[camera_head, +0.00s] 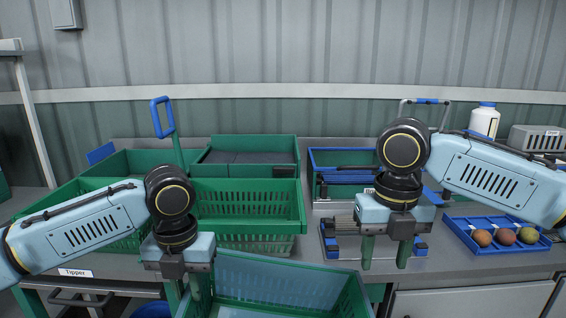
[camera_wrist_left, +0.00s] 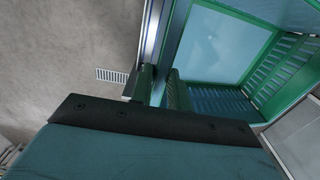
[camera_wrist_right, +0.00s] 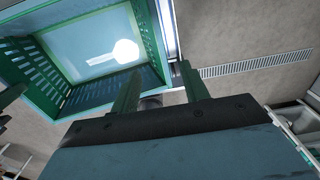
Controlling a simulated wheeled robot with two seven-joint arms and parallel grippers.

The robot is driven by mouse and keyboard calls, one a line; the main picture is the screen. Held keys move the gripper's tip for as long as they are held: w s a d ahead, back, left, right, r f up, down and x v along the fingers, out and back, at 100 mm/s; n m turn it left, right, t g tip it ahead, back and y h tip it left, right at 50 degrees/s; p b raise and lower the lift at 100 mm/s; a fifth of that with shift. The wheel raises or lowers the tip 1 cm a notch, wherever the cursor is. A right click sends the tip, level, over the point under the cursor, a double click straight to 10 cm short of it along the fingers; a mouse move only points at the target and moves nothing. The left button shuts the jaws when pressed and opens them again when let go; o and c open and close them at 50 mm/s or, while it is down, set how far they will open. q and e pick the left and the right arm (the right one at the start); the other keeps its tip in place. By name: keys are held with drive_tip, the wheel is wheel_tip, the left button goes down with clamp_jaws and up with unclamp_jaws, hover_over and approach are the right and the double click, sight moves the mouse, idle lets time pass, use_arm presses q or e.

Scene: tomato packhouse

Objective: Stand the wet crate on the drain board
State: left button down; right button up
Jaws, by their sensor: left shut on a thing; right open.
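The wet crate, a green slatted crate (camera_head: 285,263) with a pale blue sheen inside, is in front of the bench at the bottom middle. Its floor and slatted walls show in both wrist views (camera_wrist_left: 223,45) (camera_wrist_right: 93,43). My left gripper (camera_head: 196,288) is shut on the crate's left wall; its fingers show in the left wrist view (camera_wrist_left: 157,88). My right gripper (camera_head: 386,252) is open by the crate's right side. Its fingers are apart in the right wrist view (camera_wrist_right: 160,88), near the rim; whether they straddle it is unclear. I cannot make out a drain board for certain.
Green crates (camera_head: 250,197) fill the bench's left and middle. A blue tray with tomatoes (camera_head: 497,235), a white bottle (camera_head: 484,120) and a grey box (camera_head: 537,139) are at right. Floor grates (camera_wrist_right: 257,65) lie below.

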use_arm(q)
drive_tip(key=shift+s+f, duration=0.15)
drive_tip(key=shift+f, duration=0.85)
drive_tip(key=shift+s+f, duration=0.1)
drive_tip(key=shift+f, duration=0.85)
use_arm(e)
drive_tip(key=shift+f, duration=2.05)
use_arm(q)
drive_tip(key=w+r, duration=0.2)
drive_tip(key=r, duration=1.2)
drive_tip(key=w+r, duration=0.2)
drive_tip(key=r, duration=1.1)
drive_tip(key=shift+r, duration=0.4)
use_arm(e)
drive_tip(key=w+r, duration=0.3)
drive_tip(key=r, duration=2.5)
drive_tip(key=shift+w, duration=0.15)
